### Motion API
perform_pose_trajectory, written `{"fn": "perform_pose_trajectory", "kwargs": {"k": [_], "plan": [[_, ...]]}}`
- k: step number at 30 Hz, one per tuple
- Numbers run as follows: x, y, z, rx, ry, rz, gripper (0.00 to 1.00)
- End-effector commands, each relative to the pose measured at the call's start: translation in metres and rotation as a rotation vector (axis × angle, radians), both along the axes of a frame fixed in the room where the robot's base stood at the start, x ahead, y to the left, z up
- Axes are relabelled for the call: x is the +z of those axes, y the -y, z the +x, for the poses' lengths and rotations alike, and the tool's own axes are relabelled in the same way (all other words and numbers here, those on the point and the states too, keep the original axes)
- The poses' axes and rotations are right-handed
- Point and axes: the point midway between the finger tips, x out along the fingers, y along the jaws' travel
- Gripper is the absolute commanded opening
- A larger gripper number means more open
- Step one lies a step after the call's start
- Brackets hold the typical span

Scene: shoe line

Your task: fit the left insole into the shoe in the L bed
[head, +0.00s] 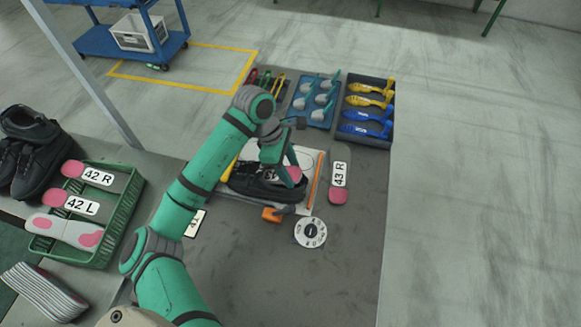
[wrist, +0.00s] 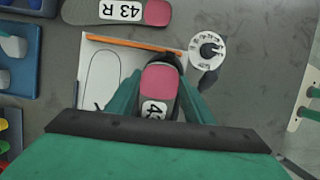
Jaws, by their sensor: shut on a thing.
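My gripper (wrist: 158,98) is shut on a grey insole with a pink heel (wrist: 160,80); its label is partly covered, so I cannot read the side. In the head view my gripper (head: 283,160) is over the black shoe (head: 246,182), with the pink heel (head: 293,174) at the shoe's right end. The shoe lies in a bed on a white board (head: 311,158). In the wrist view the shoe's dark heel rim (wrist: 172,58) shows around the insole's heel end. The toe end is hidden, and I cannot tell how deep the insole sits. An empty shoe outline (wrist: 103,78) is beside it.
A 43 R insole (head: 339,180) lies right of the board. A white dial (head: 310,232) and an orange block (head: 272,214) are in front. A green crate (head: 110,228) with insoles stands left. Tool trays (head: 387,139) stand behind. The front right table is clear.

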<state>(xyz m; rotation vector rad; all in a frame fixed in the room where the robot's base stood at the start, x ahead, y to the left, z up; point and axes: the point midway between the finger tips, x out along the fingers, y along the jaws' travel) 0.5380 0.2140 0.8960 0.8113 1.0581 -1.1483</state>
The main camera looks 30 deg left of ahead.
Motion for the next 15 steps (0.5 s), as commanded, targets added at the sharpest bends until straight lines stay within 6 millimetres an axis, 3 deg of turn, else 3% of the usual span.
{"fn": "perform_pose_trajectory", "kwargs": {"k": [10,11,12,13,15], "plan": [[-0.0010,0.0001,0.0002,0.000,-0.001,0.006,0.26],[-0.0010,0.0001,0.0002,0.000,-0.001,0.006,0.54],[-0.0010,0.0002,0.0002,0.000,-0.001,0.006,0.64],[-0.0010,0.0002,0.0002,0.000,0.000,0.005,0.69],[-0.0010,0.0002,0.0002,0.000,0.000,0.005,0.69]]}}
